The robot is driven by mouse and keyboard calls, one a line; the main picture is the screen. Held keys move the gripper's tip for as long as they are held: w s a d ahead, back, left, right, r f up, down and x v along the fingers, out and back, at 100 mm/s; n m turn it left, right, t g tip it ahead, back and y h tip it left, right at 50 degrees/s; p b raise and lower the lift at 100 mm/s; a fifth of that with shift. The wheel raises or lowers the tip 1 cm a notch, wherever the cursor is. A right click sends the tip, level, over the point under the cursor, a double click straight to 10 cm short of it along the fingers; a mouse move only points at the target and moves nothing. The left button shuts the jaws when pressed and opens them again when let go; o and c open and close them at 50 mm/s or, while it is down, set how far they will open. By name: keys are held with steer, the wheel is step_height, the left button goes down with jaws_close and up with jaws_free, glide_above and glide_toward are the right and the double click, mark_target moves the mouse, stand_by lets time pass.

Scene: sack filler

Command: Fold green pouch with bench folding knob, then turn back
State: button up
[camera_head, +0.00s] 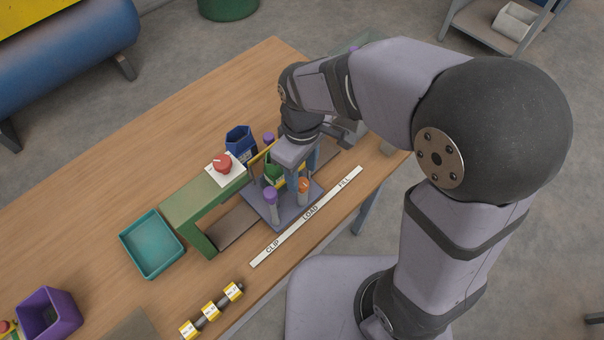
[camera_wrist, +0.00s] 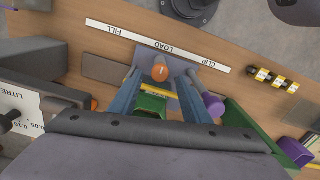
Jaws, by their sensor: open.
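The green pouch (camera_head: 273,172) stands on a grey-purple plate (camera_head: 260,205) at the LOAD mark. It also shows in the wrist view (camera_wrist: 150,108), between my blue fingers. My gripper (camera_head: 295,170) is open and points down over the plate, with a finger on either side of the pouch; I cannot tell whether they touch it. A red knob (camera_head: 222,163) with a white pointer sits on a white card beside the green bracket, to the left of my gripper. The pouch's lower part is partly hidden by the fingers and posts.
Purple-capped (camera_head: 270,193) and orange-capped (camera_head: 303,185) posts stand close around the pouch. A green bracket (camera_head: 205,200) spans the track on the left. A blue bin (camera_head: 240,140) is behind, a teal tray (camera_head: 152,245) at left.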

mark_target(302, 186)
steer(key=shift+f, duration=1.4)
steer(key=c, duration=1)
steer(key=shift+c, duration=0.2)
steer(key=m+p, duration=0.1)
steer(key=m, duration=0.4)
steer(key=shift+r+m+p, duration=0.1)
steer(key=shift+m+p, duration=0.2)
steer(key=shift+p, duration=0.1)
steer(key=m+p, duration=0.1)
steer(key=m, duration=0.4)
steer(key=shift+w, duration=0.1)
steer(key=shift+m, duration=0.3)
